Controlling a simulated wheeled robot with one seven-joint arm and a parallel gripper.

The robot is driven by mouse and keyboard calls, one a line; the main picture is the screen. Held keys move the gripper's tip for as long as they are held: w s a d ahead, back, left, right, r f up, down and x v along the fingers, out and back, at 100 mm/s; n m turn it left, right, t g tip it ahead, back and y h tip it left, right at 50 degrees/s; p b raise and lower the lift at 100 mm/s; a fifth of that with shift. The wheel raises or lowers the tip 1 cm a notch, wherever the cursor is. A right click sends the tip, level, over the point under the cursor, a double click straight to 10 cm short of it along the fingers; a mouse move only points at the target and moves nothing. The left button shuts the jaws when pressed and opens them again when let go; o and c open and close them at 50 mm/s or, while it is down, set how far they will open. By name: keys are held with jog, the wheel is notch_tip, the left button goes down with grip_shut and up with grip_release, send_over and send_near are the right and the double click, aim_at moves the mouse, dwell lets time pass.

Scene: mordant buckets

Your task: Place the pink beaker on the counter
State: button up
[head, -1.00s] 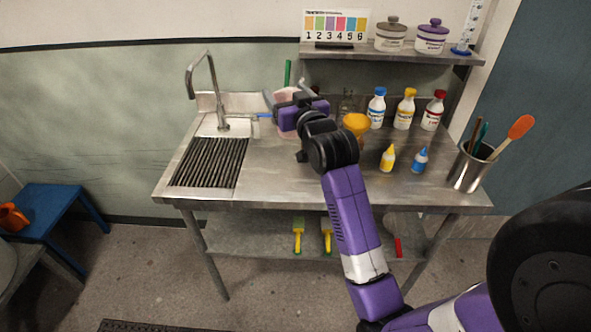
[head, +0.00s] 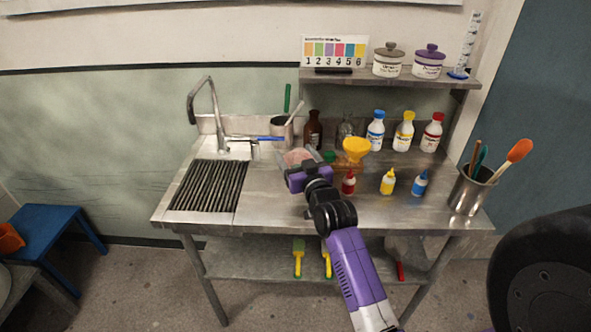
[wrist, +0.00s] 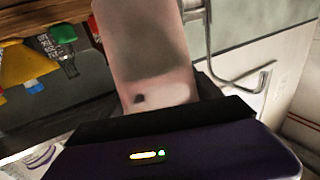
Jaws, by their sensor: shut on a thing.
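The pink beaker (head: 298,157) is between the fingers of my gripper (head: 299,165) in the head view, over the middle of the steel counter (head: 265,205). In the wrist view the beaker (wrist: 145,50) fills the space in front of my gripper, and its pale pink wall shows between the dark fingers. My gripper is shut on it. Its base is hidden in the head view, and I cannot tell whether it touches the counter.
A sink grate (head: 208,186) and tap (head: 211,100) are left. Behind stand a grey container (head: 281,132), a brown bottle (head: 313,130) and a yellow funnel (head: 356,147). Small red (head: 348,184), yellow (head: 388,182) and blue bottles (head: 420,183) stand right. The front left counter is clear.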

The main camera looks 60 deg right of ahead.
jog(key=shift+f, duration=2.55)
jog(key=shift+b, duration=0.3)
jog(key=shift+f, duration=0.2)
jog(key=o, duration=2.1)
jog(key=shift+c, duration=0.2)
jog(key=shift+r, duration=0.15)
